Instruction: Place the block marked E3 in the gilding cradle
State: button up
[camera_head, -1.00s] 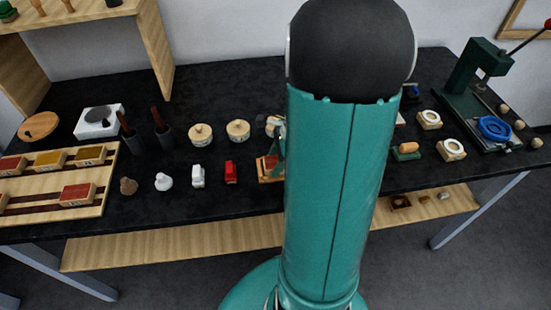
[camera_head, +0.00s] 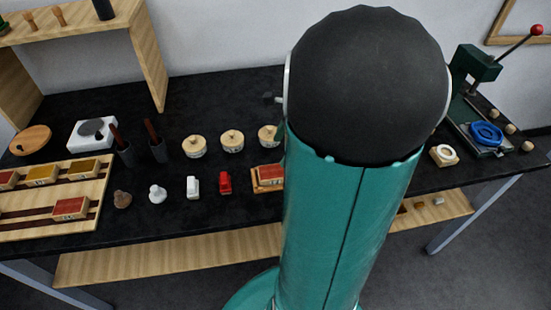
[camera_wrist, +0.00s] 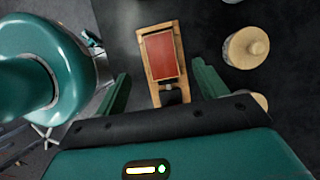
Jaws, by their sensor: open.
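A block with a red top (camera_wrist: 162,55) sits inside a pale wooden cradle (camera_wrist: 143,36) in the wrist view, its sides close to the cradle's edges. Its marking is not readable. In the head view the red-topped block (camera_head: 269,171) and the cradle (camera_head: 255,181) show just left of my arm, which hides their right part. My gripper (camera_wrist: 162,74) is open, with one green finger on each side of the cradle's near end and nothing between them in its grip. In the head view my gripper is mostly hidden behind my arm.
Round lidded wooden pots (camera_head: 232,141) stand behind the cradle; one (camera_wrist: 245,48) is close to the right finger. A red item (camera_head: 225,183) and a white item (camera_head: 193,187) stand left. A wooden rack (camera_head: 50,227) at far left holds several blocks. A green press (camera_head: 475,80) stands right.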

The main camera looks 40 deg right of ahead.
jog(key=s+a+r+n+t+h, duration=0.1)
jog(key=a+r+n, duration=0.4)
jog(key=a+n, duration=0.7)
jog(key=s+a+r+n+t+h, duration=0.2)
jog(key=a+r+n, duration=0.4)
jog(key=a+n, duration=0.6)
jog(key=shift+a+n+h, duration=0.3)
jog(key=shift+a+n, duration=0.1)
jog(key=shift+a, duration=0.2)
jog(key=shift+d+r, duration=0.1)
